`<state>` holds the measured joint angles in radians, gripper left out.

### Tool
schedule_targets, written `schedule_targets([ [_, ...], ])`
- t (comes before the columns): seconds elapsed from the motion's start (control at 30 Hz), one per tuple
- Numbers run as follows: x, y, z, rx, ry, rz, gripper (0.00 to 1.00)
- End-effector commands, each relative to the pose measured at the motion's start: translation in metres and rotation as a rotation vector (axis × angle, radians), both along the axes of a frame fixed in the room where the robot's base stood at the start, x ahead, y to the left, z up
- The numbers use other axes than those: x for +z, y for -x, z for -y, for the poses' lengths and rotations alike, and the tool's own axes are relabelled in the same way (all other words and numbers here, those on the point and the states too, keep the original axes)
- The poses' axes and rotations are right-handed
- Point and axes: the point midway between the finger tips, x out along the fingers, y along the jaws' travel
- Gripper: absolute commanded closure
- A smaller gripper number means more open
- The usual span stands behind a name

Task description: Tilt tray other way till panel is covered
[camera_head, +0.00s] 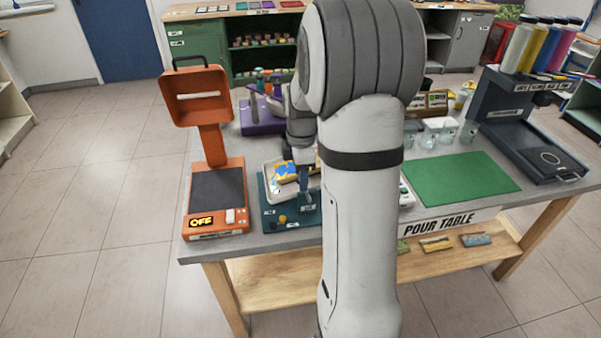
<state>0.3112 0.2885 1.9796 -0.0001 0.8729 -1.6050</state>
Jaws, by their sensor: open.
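A pale tray (269,181) sits on a dark teal base (272,217) on the pour table, left of my arm. In it lies a panel (288,169) with yellow and blue paint and some pale area showing. I cannot tell how far the tray is tilted. My gripper (303,163) is open at the tray's far right side, pointing down. My arm hides the tray's right side, and I cannot tell whether the fingers touch the rim.
An orange device (215,190) with an "OFF" display stands left of the tray. A purple stand (262,116) is behind. Right of my arm are clear cups (438,131), a green mat (460,186) and a dark bottle rack (515,115).

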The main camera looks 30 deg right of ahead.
Motion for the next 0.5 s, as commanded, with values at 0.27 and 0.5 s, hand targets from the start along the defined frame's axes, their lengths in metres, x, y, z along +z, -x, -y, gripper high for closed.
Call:
schedule_targets([
  [0.27,0.0,0.0003,0.0003,-0.001,0.0,0.0,0.6],
  [0.5,0.0002,0.0003,0.0005,-0.002,0.0,0.0,0.8],
])
